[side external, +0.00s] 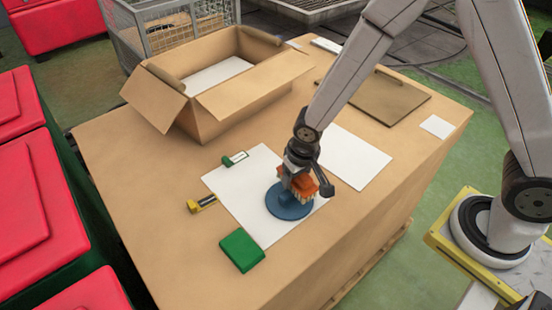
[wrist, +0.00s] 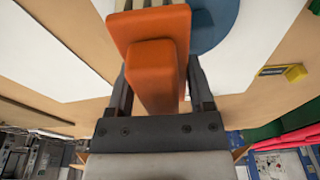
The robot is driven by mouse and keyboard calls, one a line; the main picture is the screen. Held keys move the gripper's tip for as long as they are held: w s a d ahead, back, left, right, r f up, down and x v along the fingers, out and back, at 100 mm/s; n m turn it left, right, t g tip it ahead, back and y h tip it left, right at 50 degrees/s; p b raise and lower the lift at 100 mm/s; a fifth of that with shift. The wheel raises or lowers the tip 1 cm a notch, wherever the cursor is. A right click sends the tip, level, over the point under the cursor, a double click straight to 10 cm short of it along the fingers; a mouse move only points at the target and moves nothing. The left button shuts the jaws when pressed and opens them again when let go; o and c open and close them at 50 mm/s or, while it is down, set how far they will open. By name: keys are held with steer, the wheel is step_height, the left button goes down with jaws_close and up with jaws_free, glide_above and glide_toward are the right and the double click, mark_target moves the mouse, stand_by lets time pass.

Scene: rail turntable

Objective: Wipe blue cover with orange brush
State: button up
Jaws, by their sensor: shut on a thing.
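The blue cover (side external: 283,205) is a round disc lying on a white sheet (side external: 237,190) on the table. Part of the blue cover (wrist: 212,22) also shows at the top of the wrist view. My gripper (side external: 298,165) is shut on the orange brush (wrist: 152,62), with one finger on each side of its handle. In the side view the orange brush (side external: 306,187) is over the right part of the cover with its pale bristles pointing down. I cannot tell whether the bristles touch the cover. My gripper (wrist: 156,85) hides part of the cover's far edge.
An open cardboard box (side external: 215,95) stands at the back left. A green block (side external: 242,250), a yellow and black item (side external: 202,204) and a green-handled item (side external: 235,159) lie near the white sheet. A second white sheet (side external: 355,160) and a brown board (side external: 378,98) lie to the right.

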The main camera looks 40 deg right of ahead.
mark_target(281, 194)
steer(key=shift+s+d+f, duration=0.1)
steer(key=shift+s+f, duration=0.1)
steer(key=shift+s, duration=0.05)
steer(key=shift+c, duration=0.6)
steer(key=shift+w+a+r, duration=0.1)
steer(key=shift+a, duration=1.15)
steer(key=shift+a+r, duration=0.1)
steer(key=shift+a, duration=1.15)
steer(key=shift+d, duration=0.15)
steer(key=shift+d+f, duration=0.1)
steer(key=shift+d, duration=2.25)
steer(key=shift+a, duration=2.5)
steer(key=shift+d, duration=0.15)
